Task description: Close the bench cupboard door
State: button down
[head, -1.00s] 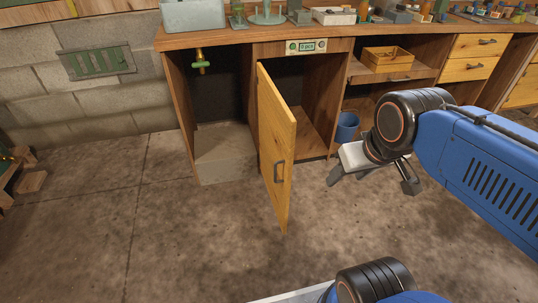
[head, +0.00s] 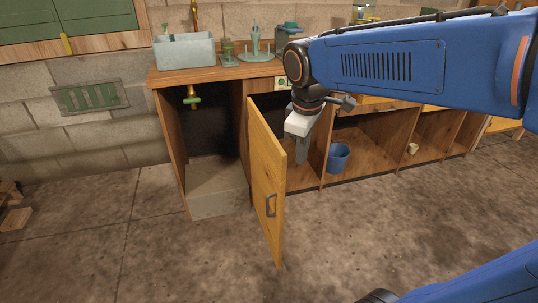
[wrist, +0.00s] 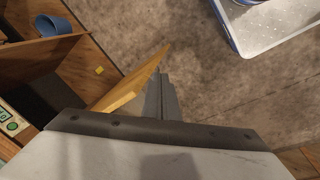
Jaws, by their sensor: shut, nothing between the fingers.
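The wooden cupboard door (head: 264,170) stands wide open, swung out from the bench towards me. Its dark handle (head: 271,205) is on the face turned left, near the free edge. My gripper (head: 302,158) is shut and empty, pointing down just right of the door, on the side away from the handle, near the bench front. In the wrist view, the shut fingers (wrist: 163,98) are beside the door's edge (wrist: 130,83). I cannot tell whether they touch it. My arm and gripper hide part of the bay behind.
The bench (head: 185,76) carries a grey basin (head: 185,52). A green-handled tap (head: 192,98) hangs in the left bay, above a pale block (head: 217,190). A blue bucket (head: 338,157) stands in a bay right of my gripper. The floor (head: 190,260) in front is clear.

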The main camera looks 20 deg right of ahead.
aim_at(270, 154)
jog(key=w+a+f+n+g+h, duration=0.1)
jog(key=w+a+n, duration=0.4)
jog(key=w, duration=0.3)
jog(key=w+a+f+n+g+h, duration=0.1)
jog(key=w+a+n, duration=0.3)
jog(key=w+a, duration=0.3)
jog(key=w+d+f, duration=0.1)
jog(key=d+f, duration=0.6)
jog(key=f, duration=0.2)
jog(key=shift+w+d, duration=0.15)
jog(key=shift+d, duration=0.25)
jog(key=shift+d, duration=0.1)
